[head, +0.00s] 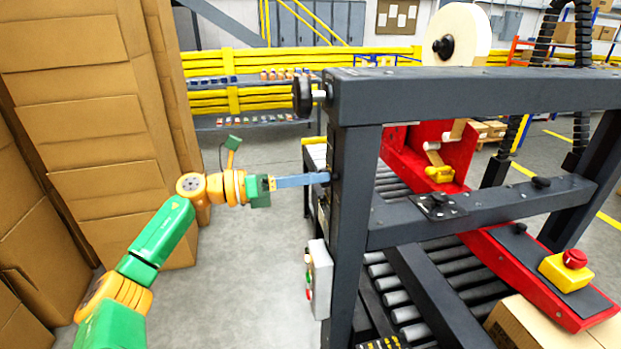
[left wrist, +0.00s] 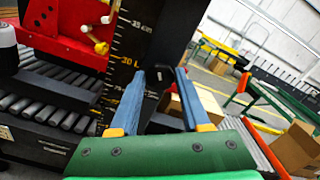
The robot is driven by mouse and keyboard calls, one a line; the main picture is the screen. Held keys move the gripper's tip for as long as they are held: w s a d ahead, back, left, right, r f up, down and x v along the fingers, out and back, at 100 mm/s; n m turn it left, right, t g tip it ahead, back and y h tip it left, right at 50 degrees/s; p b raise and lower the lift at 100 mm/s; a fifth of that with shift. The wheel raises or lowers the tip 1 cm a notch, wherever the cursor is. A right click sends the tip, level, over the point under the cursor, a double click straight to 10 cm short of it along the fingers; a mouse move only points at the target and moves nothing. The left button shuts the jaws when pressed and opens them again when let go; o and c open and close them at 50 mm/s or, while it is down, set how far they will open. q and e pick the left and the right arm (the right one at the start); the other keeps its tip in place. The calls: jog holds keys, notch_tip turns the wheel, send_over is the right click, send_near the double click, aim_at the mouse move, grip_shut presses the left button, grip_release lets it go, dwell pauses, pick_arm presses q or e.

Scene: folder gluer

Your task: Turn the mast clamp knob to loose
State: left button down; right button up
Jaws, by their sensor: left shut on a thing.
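The machine's dark mast post (head: 352,200) stands upright right of centre in the head view. In the left wrist view the mast (left wrist: 150,40) carries a printed height scale. My left gripper (head: 322,178) reaches in from the left with its blue fingers level against the side of the post. In the left wrist view the left gripper's fingers (left wrist: 160,74) stand on both sides of a dark part, which looks like the mast clamp knob (left wrist: 162,82). The gripper is shut on it. The fingers and the post hide most of the knob, and its setting cannot be read. My right gripper is not in view.
A black handwheel (head: 303,96) sticks out from the post above my left gripper. A grey control box (head: 319,278) hangs below it. Stacked cartons (head: 85,130) stand close on the left. A roller conveyor (head: 405,296) lies right of the post. Open floor is below my arm.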

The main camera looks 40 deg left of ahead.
pick_arm(q)
jog(key=shift+a+f+n+p, duration=0.1)
jog(key=shift+n+p, duration=2.4)
jog(key=shift+n, duration=3.7)
jog(key=shift+c, duration=1.9)
grip_release()
jog(key=shift+w, duration=0.1)
jog(key=shift+f, duration=0.1)
